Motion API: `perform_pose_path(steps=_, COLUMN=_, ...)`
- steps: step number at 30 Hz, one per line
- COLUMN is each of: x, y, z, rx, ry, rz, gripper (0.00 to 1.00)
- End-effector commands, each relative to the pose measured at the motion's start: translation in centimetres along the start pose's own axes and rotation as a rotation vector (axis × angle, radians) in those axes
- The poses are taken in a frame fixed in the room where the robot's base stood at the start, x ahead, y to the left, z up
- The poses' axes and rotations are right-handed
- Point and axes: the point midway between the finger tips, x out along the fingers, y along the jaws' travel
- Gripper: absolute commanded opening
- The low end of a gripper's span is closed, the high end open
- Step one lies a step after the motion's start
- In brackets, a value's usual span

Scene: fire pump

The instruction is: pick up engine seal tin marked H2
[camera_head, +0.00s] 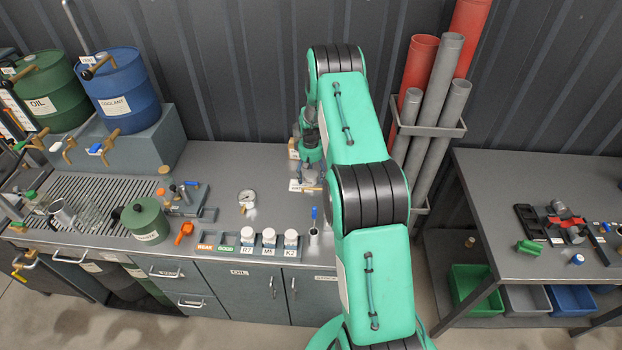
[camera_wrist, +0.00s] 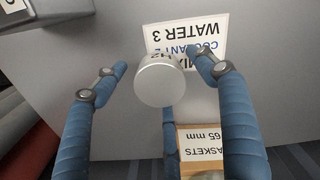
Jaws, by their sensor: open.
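The tin (camera_wrist: 160,84) shows in the wrist view as a round, pale metal lid with a partly covered label that seems to read H2. My gripper (camera_wrist: 160,70) is open, with blue fingers to the left and right of the tin and a third finger below it in the picture. I see gaps between the side fingers and the tin; whether the third finger touches it I cannot tell. In the head view my gripper (camera_head: 310,172) is over the back of the bench, partly hidden by my arm, and I cannot make out the tin there.
A white card (camera_wrist: 188,40) reading coolant and water lies beside the tin. A gaskets box (camera_wrist: 200,150) is close to my fingers. A rack of white labelled jars (camera_head: 250,247) stands at the bench front. A gauge (camera_head: 247,199) lies left of my gripper.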

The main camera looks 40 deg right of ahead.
Motion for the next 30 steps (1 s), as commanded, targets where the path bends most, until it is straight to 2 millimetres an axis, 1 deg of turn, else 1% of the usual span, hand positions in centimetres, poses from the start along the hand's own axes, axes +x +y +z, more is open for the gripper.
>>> perform_pose_path(steps=3, x=0.0, y=0.0, z=0.0, rx=0.0, ry=0.0, rz=0.0, gripper=0.71)
perform_pose_path(steps=4, x=0.0, y=0.0, z=0.0, rx=0.0, ry=0.0, rz=0.0, gripper=0.69)
perform_pose_path(steps=8, x=0.0, y=0.0, z=0.0, rx=0.0, ry=0.0, rz=0.0, gripper=0.43)
perform_pose_path(steps=9, x=0.0, y=0.0, z=0.0, rx=0.0, ry=0.0, rz=0.0, gripper=0.35)
perform_pose_path(steps=11, x=0.0, y=0.0, z=0.0, rx=0.0, ry=0.0, rz=0.0, gripper=0.23)
perform_pose_path(steps=12, x=0.0, y=0.0, z=0.0, rx=0.0, ry=0.0, rz=0.0, gripper=0.2)
perform_pose_path(steps=23, x=-0.4, y=0.0, z=0.0, rx=0.0, ry=0.001, rz=0.0, gripper=0.2)
perform_pose_path(steps=26, x=-1.0, y=0.0, z=-0.1, rx=0.0, ry=0.002, rz=0.001, gripper=0.2)
perform_pose_path(steps=30, x=-2.5, y=0.1, z=-0.1, rx=0.0, ry=0.003, rz=0.001, gripper=0.2)
